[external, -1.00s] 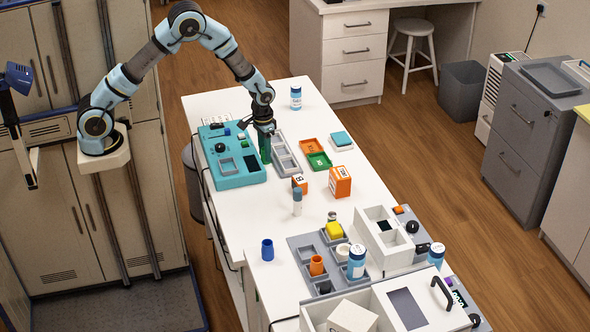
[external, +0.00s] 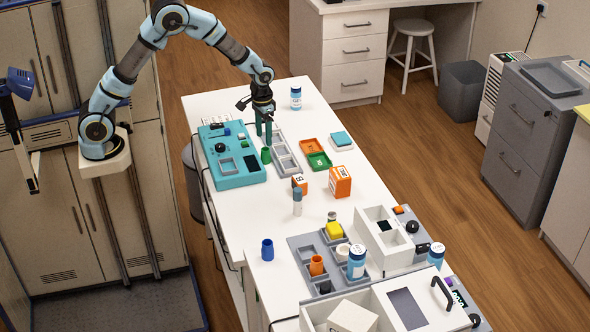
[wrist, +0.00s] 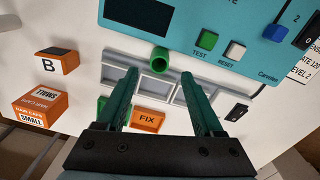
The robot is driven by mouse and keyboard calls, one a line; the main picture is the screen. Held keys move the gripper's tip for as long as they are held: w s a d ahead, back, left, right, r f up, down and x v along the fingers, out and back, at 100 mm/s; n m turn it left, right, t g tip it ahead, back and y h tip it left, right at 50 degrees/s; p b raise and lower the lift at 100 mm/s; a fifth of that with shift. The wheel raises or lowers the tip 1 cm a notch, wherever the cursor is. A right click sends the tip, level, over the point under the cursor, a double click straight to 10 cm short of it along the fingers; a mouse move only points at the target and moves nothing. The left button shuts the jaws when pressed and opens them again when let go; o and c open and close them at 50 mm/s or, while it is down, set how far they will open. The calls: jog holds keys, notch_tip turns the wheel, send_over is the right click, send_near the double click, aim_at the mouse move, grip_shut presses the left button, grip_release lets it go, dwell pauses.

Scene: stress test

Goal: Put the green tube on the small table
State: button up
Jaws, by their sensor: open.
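The green tube (external: 266,155) stands upright on the white bench, between the teal device and the grey compartment tray. In the wrist view the tube (wrist: 160,57) shows its open round end, ahead of the fingertips and between their lines. My gripper (external: 264,143) is open, pointing down above and slightly behind the tube, with nothing between its green fingers. Its spread fingers also show in the wrist view (wrist: 159,76). A small round white stool-like table (external: 411,28) stands on the floor at the back; I cannot tell whether it is the small table meant.
The teal device (external: 231,162) lies left of the tube, the grey tray (external: 285,158) right of it. Orange (external: 311,146) and green (external: 319,160) trays lie further right. A blue-white bottle (external: 296,98) stands behind. The bench (external: 235,215) is clear at its front left.

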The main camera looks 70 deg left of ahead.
notch_tip(320, 180, up, 5)
jog(key=s+d+r+m, duration=0.1)
jog(key=s+d, duration=0.1)
jog(key=s, duration=0.8)
jog(key=shift+s+m+t+b, duration=0.25)
jog(key=shift+m+t+b, duration=0.05)
jog(key=shift+t+b, duration=0.1)
jog(key=shift+o, duration=0.4)
jog(key=s+d+f+m, duration=0.1)
jog(key=s+m, duration=0.1)
jog(key=s, duration=1)
jog(key=shift+s+t, duration=0.15)
jog(key=shift+t, duration=0.25)
jog(key=m+t+h+p, duration=0.1)
jog(key=t+p, duration=0.3)
send_near(269, 156)
jog(key=shift+w+a+f+b, duration=0.15)
jog(key=shift+w+a+f, duration=0.1)
jog(key=shift+f, duration=0.2)
jog(key=shift+w+a+f+b, duration=0.15)
jog(key=shift+w+f, duration=0.1)
jog(key=shift+f, duration=0.2)
jog(key=shift+p+x, duration=0.7)
jog(key=shift+x, duration=2.4)
